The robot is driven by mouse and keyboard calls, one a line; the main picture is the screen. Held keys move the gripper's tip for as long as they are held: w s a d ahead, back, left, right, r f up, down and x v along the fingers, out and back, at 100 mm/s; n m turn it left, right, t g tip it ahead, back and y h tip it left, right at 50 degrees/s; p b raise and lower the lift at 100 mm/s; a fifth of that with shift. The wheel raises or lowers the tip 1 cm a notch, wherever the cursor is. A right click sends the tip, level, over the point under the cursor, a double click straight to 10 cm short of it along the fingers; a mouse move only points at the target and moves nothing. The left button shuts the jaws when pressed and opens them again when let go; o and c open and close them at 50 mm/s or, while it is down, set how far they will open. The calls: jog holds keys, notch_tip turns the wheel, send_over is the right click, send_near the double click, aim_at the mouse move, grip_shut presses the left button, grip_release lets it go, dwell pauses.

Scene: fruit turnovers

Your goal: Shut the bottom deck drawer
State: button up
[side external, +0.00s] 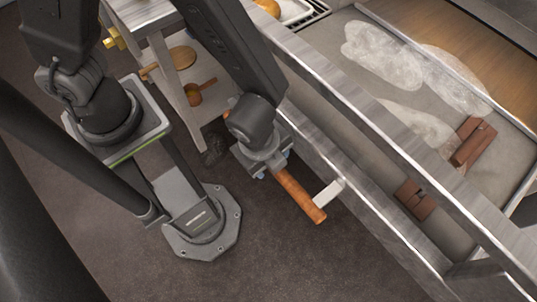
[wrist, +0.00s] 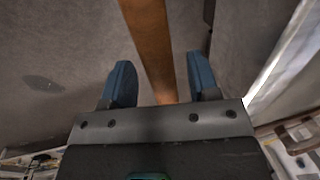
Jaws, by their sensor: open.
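The round wooden handle (side external: 300,195) runs along the outside of a long metal front (side external: 350,205), held off it by a pale bracket (side external: 329,192). This front appears to belong to the bottom deck drawer; a grey strip shows behind it, but I cannot tell how far out the drawer stands. My gripper (side external: 266,163) is at the handle's upper-left end, pointing down. In the wrist view my gripper (wrist: 160,82) has its two blue fingers apart, with the wooden handle (wrist: 150,45) passing between them. Whether either finger touches the handle is unclear.
A second metal rail (side external: 370,132) runs parallel behind the front. Beyond it is a grey surface with white powdery patches (side external: 383,57) and brown blocks (side external: 474,142). A cart (side external: 172,82) with a wooden board stands left of my gripper. Dark floor (side external: 300,260) is open below the handle.

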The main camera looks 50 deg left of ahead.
jog(key=shift+c, duration=0.2)
grip_shut()
dwell(0.3)
